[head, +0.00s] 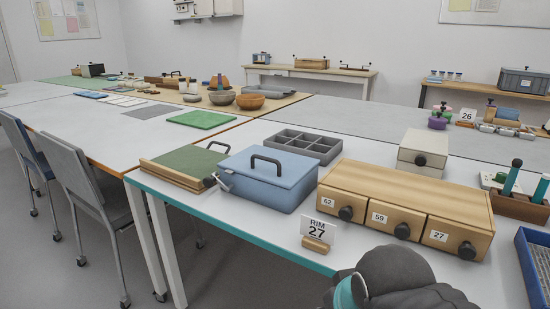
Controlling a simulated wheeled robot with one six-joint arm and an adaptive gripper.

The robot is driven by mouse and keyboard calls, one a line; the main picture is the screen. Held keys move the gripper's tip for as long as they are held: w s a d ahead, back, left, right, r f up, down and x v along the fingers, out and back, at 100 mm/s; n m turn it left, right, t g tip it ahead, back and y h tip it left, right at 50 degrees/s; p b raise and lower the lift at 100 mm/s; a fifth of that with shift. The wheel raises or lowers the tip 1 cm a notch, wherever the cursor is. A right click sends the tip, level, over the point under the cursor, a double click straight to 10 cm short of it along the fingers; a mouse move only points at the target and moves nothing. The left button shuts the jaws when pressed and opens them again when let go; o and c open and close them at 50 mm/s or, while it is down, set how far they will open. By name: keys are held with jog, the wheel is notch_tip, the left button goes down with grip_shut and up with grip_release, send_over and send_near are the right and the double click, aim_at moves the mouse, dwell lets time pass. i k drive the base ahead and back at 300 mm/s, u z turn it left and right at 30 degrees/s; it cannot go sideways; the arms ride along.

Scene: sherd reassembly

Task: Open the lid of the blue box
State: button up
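The blue box (262,193) stands on the near table, left of the wooden drawer unit. Its lid (285,179) is down, and the box looks closed. A dark arched handle (266,160) rises from the lid's top. A metal latch-like part shows at the box's left corner; whether it is fastened is too small to tell. My arm's dark rounded link with a teal band shows at the bottom right, apart from the box. My gripper's fingers are not in view.
A wooden unit with drawers (421,198) stands right of the box. A green-topped board (180,163) lies left, a grey compartment tray (304,144) behind. A sign "RIM 27" (319,232) stands in front. Bare tabletop shows before the box. Chairs stand at left.

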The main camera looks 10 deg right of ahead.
aim_at(284, 170)
jog(key=u, duration=0.05)
jog(key=k, duration=1.25)
jog(key=u, duration=0.75)
jog(key=i, duration=0.65)
jog(key=u, duration=0.65)
jog(key=i, duration=0.7)
jog(key=z, duration=0.85)
jog(key=i, duration=0.7)
jog(key=z, duration=0.85)
